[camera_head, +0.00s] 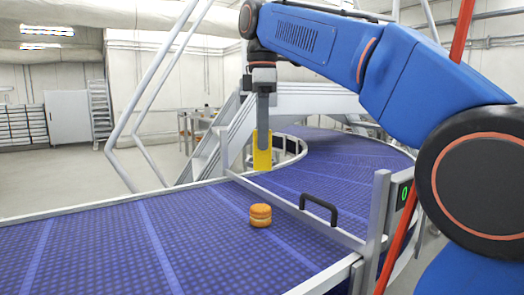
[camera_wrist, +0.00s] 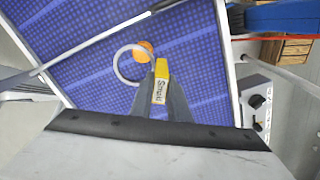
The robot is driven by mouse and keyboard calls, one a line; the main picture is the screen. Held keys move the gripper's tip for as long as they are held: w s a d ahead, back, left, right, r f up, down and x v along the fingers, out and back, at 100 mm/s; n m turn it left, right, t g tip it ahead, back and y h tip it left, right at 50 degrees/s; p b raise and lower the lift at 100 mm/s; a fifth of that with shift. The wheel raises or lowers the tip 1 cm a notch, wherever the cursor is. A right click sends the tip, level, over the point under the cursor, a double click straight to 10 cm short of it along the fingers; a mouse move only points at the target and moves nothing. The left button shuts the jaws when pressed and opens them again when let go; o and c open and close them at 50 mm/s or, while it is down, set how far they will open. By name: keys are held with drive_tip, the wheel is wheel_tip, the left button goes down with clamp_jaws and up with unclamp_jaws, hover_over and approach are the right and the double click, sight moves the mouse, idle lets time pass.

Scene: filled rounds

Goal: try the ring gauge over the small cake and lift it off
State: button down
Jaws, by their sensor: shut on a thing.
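The small cake (camera_head: 260,215), a round orange-brown sandwich shape, sits upright on the blue conveyor belt in the head view. My gripper (camera_head: 263,124) is shut on the ring gauge's yellow handle (camera_head: 262,152), which hangs above and behind the cake, clear of it. In the wrist view my gripper (camera_wrist: 161,98) holds the yellow handle, lettered "Small", and the pale ring (camera_wrist: 116,68) extends to the left. The cake (camera_wrist: 147,47) shows at the ring's upper right edge, partly inside its outline. The ring is hard to make out in the head view.
A metal side rail with a black handle (camera_head: 319,207) runs right of the cake. A curved belt (camera_head: 340,155) lies behind it. A post with a green display (camera_head: 403,195) stands at the right. The belt (camera_head: 100,245) left of the cake is clear.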

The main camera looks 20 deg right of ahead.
sight(262, 165)
drive_tip(key=shift+f, duration=3.7)
